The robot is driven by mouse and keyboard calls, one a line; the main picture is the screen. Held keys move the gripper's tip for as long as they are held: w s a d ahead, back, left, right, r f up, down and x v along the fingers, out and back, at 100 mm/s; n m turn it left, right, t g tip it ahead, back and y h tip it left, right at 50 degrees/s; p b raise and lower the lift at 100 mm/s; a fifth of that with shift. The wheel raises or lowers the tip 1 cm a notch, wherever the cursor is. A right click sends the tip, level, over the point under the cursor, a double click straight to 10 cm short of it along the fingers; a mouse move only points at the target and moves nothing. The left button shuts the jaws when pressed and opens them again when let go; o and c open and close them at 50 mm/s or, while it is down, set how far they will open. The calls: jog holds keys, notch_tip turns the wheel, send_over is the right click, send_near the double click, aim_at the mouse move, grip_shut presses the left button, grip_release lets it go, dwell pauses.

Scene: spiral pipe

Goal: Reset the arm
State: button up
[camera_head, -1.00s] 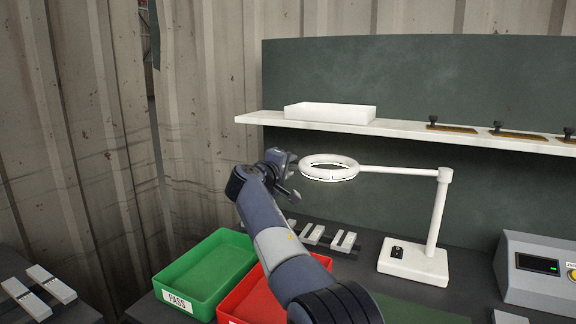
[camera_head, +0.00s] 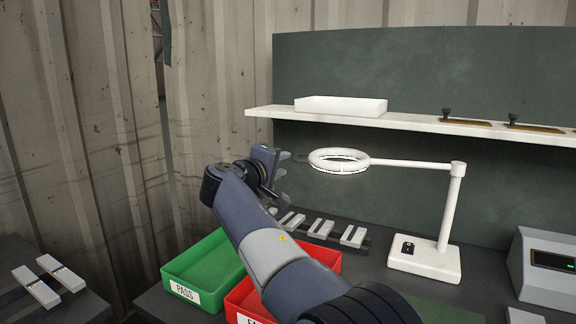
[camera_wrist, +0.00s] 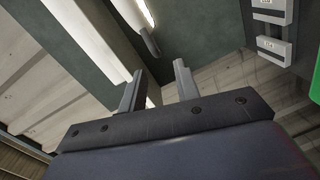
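My arm reaches up from the bottom of the head view, and my gripper (camera_head: 284,172) is raised above the back of the bench, to the left of the ring lamp (camera_head: 340,161). In the wrist view my gripper (camera_wrist: 160,88) shows two fingers standing apart with nothing between them. The fingers look open and empty.
A green PASS tray (camera_head: 206,276) and a red tray (camera_head: 326,262) stand below my arm. Pale blocks (camera_head: 353,236) sit in a rack behind them. A shelf (camera_head: 420,124) carries a white box (camera_head: 341,106). A control box (camera_head: 545,265) stands at right.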

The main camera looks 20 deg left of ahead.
aim_at(297, 156)
jog(key=shift+s, duration=0.35)
jog(key=r+p+x, duration=0.1)
jog(key=x, duration=0.9)
jog(key=shift+f+p, duration=0.4)
jog(key=shift+f, duration=0.05)
jog(key=shift+w+r+p, duration=0.1)
jog(key=shift+w+p, duration=0.1)
jog(key=shift+p, duration=0.1)
